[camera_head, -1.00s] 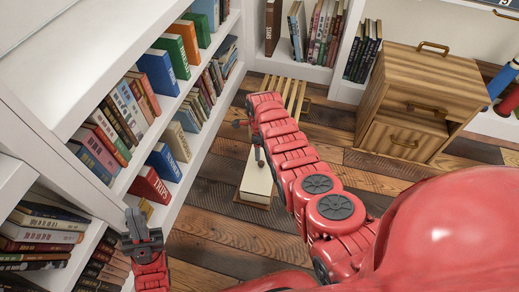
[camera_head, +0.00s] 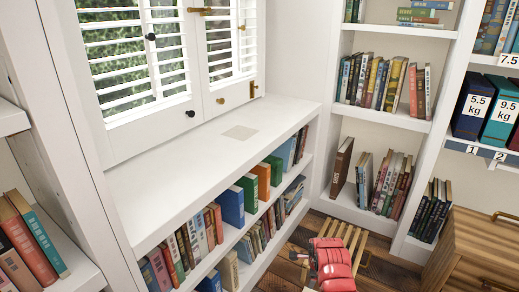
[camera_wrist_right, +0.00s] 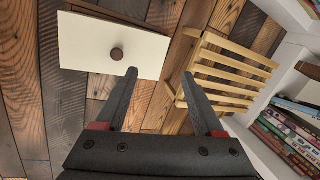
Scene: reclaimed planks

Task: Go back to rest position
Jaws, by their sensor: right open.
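My right gripper (camera_wrist_right: 159,75) is open and empty in the right wrist view, its two dark fingers apart above the floor. A white panel with a round brown knob (camera_wrist_right: 90,40) lies under and to the left of the fingertips. A slatted wooden rack (camera_wrist_right: 232,82) is to their right. In the head view my red right arm shows at the bottom edge, with the right gripper (camera_head: 298,256) small beside it, and part of the slatted rack (camera_head: 352,236) behind it. My left gripper is not in view.
A white bookcase (camera_head: 205,180) with a broad, mostly bare top stands under shuttered windows. Book-filled shelves (camera_head: 395,120) stand at the back. A wooden cabinet (camera_head: 470,250) stands at the right. Dark plank floor (camera_head: 385,268) shows between them.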

